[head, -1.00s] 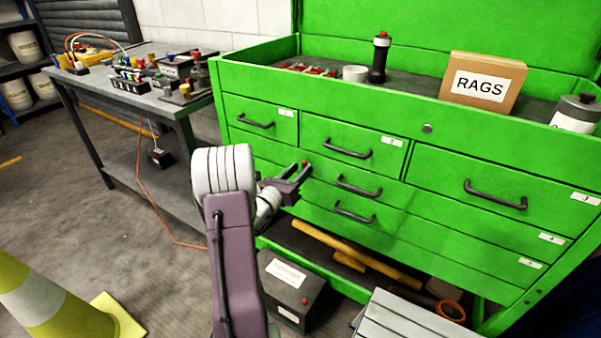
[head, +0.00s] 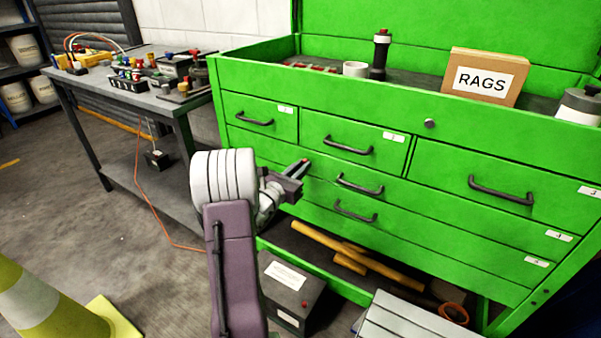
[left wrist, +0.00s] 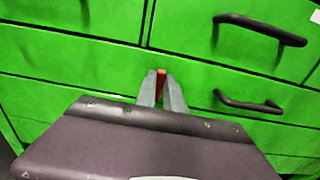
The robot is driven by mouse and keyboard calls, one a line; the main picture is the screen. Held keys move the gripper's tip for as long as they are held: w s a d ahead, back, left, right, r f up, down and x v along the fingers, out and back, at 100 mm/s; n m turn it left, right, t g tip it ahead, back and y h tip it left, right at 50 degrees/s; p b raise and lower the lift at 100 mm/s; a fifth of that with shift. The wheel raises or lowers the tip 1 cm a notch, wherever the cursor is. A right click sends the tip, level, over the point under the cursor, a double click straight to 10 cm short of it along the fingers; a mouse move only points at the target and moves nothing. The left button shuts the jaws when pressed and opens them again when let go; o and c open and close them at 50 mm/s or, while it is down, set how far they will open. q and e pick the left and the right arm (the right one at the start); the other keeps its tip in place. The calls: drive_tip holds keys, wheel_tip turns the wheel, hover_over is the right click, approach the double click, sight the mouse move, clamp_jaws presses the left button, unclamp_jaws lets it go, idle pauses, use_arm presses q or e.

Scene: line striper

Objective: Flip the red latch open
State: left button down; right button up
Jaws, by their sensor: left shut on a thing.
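The red latch (left wrist: 161,84) shows as a small red piece between the fingertips of my left gripper (left wrist: 162,93) in the left wrist view. In the head view my left gripper (head: 301,169) reaches to the front of the green tool chest (head: 262,196), and a speck of the red latch (head: 305,160) shows at its fingertips. The fingers are shut on the latch. They hide most of it, so I cannot tell how far it is turned. My right gripper is in neither view.
Dark drawer handles (head: 360,184) stick out to the right of my left gripper. A workbench (head: 150,95) stands at the left. A dark box (head: 290,290) is below the chest, and a yellow and white cone (head: 35,300) stands at the front left.

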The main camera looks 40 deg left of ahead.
use_arm(q)
drive_tip(key=shift+f, duration=0.1)
drive_tip(key=c, duration=1.4)
unclamp_jaws()
drive_tip(key=shift+c, duration=0.2)
drive_tip(key=s+d+p, duration=0.1)
drive_tip(key=s, duration=0.8)
drive_tip(key=shift+p, duration=0.3)
